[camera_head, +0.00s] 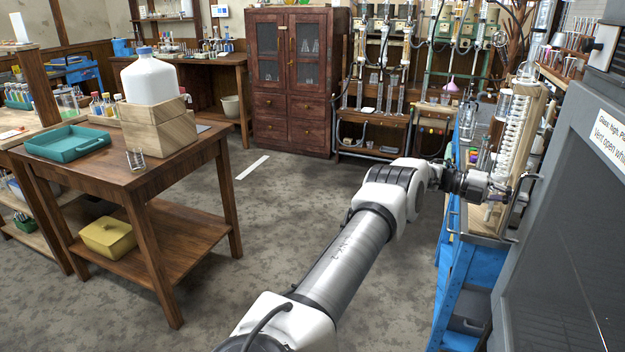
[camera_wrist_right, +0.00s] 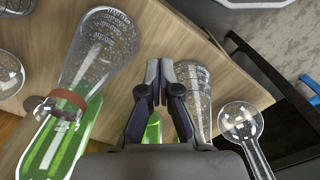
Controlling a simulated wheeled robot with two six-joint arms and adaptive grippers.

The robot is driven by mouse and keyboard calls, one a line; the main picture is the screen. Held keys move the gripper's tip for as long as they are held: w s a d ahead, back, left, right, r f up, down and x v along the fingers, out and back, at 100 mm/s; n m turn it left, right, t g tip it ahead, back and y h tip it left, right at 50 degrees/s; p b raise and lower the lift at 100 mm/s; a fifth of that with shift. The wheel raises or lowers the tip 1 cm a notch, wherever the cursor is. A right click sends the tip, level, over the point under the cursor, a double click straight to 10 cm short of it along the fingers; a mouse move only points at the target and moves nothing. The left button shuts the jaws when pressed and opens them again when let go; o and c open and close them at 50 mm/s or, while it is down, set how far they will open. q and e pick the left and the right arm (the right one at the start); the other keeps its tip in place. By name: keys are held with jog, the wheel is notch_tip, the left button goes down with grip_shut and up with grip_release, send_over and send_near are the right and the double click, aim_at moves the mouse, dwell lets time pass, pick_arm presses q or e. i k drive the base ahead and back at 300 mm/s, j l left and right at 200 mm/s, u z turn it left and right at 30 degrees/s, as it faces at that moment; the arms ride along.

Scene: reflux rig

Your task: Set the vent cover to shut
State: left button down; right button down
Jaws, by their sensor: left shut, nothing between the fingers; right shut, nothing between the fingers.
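My left gripper (camera_head: 522,186) is at the right of the head view, close to the wooden board and coiled white glass condenser (camera_head: 512,135) of the rig. It is shut, with nothing seen in it. I cannot make out the vent cover for sure; the gripper and glassware crowd that spot. In the right wrist view, my right gripper (camera_wrist_right: 166,68) is shut and empty above glassware, between a flask (camera_wrist_right: 100,45) and a clear round-ended glass piece (camera_wrist_right: 240,122).
The grey panel (camera_head: 560,220) stands just right of my left gripper. A blue cart (camera_head: 455,265) is below it. A wooden table (camera_head: 150,180) with a green tray (camera_head: 68,142) and a white jug (camera_head: 150,80) stands at left. The floor between is open.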

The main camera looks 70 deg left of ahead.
aim_at(603, 49)
jog(key=k+j, duration=0.15)
jog(key=j, duration=0.25)
jog(key=k+j, duration=0.1)
jog(key=j, duration=0.25)
jog(key=k+j, duration=0.15)
jog(key=j, duration=0.25)
